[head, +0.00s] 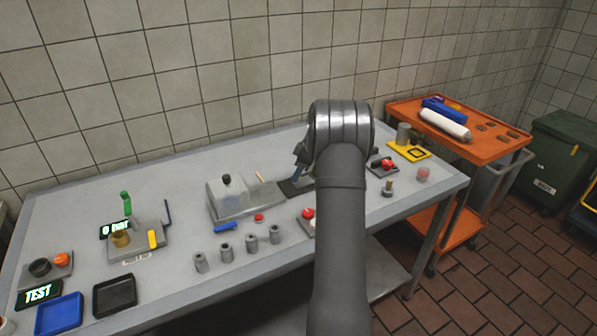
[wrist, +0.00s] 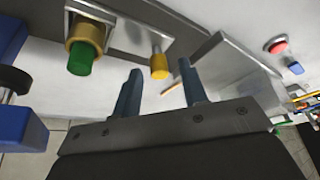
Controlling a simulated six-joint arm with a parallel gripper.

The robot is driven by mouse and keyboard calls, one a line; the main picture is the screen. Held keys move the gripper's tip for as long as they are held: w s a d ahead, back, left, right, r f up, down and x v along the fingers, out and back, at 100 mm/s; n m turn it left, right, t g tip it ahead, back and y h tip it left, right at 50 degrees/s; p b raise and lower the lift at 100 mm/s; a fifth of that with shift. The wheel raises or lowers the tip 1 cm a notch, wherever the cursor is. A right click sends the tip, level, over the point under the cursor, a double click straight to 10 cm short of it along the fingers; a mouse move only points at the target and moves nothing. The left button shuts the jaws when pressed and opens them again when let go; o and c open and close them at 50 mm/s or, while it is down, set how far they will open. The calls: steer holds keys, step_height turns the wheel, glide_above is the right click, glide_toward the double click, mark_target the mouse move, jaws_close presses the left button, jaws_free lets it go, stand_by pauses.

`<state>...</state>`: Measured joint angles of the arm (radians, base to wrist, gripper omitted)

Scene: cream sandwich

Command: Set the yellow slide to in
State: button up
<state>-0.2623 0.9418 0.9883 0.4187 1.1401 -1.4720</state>
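The yellow slide (head: 152,240) is a short yellow piece on the right part of a grey fixture (head: 138,257) at the left of the table. Beside it are a brass cylinder (head: 120,239) and a green handle (head: 125,200). In the wrist view, a yellow rounded piece (wrist: 159,66), seemingly the slide, shows beyond and between my fingertips, apart from them. A brass ring with a green end (wrist: 83,50) is to its left. My gripper (wrist: 160,85) is open and empty. In the head view my arm hides most of it; a blue finger shows near the table's middle.
Several grey cylinders (head: 225,249), a red button (head: 258,217) and a blue piece (head: 225,227) are in front. A blue tray (head: 58,314) and black tray (head: 114,294) lie at front left.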

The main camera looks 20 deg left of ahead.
steer(key=shift+r, duration=0.1)
steer(key=v, duration=1.7)
steer(key=shift+d, duration=0.1)
steer(key=s+a+m+t+h, duration=0.45)
steer(key=s+a+m, duration=0.25)
steer(key=m, duration=1.1)
steer(key=x, duration=1.7)
steer(key=shift+a, duration=0.15)
steer(key=shift+c, duration=0.5)
jaws_close()
